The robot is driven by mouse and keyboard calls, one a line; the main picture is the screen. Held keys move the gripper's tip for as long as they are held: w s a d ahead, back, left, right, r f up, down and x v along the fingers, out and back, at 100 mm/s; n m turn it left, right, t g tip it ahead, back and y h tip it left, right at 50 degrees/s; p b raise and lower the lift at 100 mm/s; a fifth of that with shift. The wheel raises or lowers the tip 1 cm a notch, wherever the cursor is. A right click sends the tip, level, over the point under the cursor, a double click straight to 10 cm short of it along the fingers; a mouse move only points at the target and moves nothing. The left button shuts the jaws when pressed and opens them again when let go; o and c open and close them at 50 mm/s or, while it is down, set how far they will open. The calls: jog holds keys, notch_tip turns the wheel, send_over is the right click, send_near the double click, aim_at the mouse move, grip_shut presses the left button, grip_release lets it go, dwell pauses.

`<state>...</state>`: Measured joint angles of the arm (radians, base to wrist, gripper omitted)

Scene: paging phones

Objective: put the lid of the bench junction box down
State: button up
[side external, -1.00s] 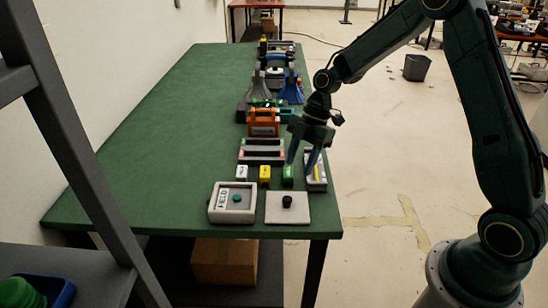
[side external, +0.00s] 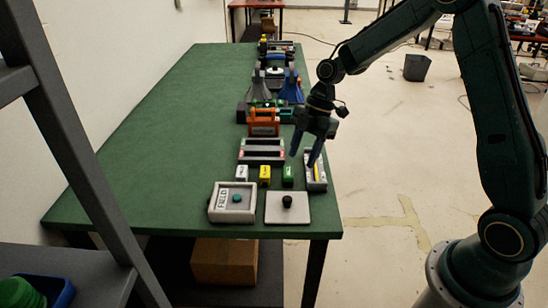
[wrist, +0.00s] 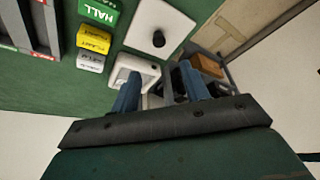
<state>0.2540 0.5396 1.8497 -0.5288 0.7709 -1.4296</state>
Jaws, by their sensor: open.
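My gripper (side external: 302,159) is open and empty, above the right edge of the bench, near the green block and the narrow grey tray. Its two blue fingers (wrist: 158,88) are apart in the wrist view. A flat pale square plate with a black knob (side external: 287,208) lies at the bench's near end; it also shows in the wrist view (wrist: 170,22).
White (side external: 241,174), yellow (side external: 265,174) and green (side external: 288,175) labelled blocks stand in a row. A narrow grey tray (side external: 321,183) lies at the right edge. A slotted rack (side external: 262,151) and an orange frame (side external: 263,122) stand behind. The bench's left side (side external: 150,150) is clear.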

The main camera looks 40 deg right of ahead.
jog(key=s+a+r+m+t+h, duration=0.25)
jog(key=s+r+m, duration=0.55)
jog(key=s+r, duration=0.45)
jog(key=s+d+r+m+t+h, duration=0.1)
jog(key=s+r+m, duration=0.1)
jog(key=s+m, duration=0.2)
jog(key=s+r+m+t+h, duration=0.1)
jog(key=s+r+m+t, duration=0.1)
jog(key=s+m, duration=0.3)
jog(key=s, duration=0.4)
jog(key=shift+s+d+r+m, duration=0.25)
jog(key=shift+d+r+m, duration=0.05)
jog(key=shift+d+r, duration=0.1)
